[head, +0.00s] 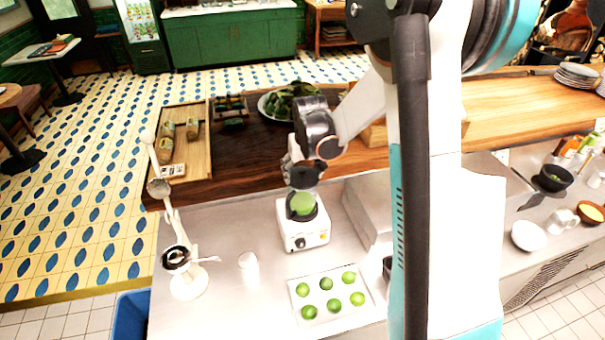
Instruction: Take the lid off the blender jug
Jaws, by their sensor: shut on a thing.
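The blender (304,233) stands on the steel counter, with a white base and a knob on its front. Its jug (303,206) sits upright on the base and shows green inside with a dark edge around it. My gripper (301,172) points down just above and behind the jug. It is shut on a dark piece, which looks like the lid (305,182). The fingers and the lid blend together. I cannot tell whether the lid still touches the jug's rim.
A white tray of several limes (324,319) lies in front of the blender. A white citrus press (187,281) and a small white cup (248,262) stand to the left. My arm blocks the right side.

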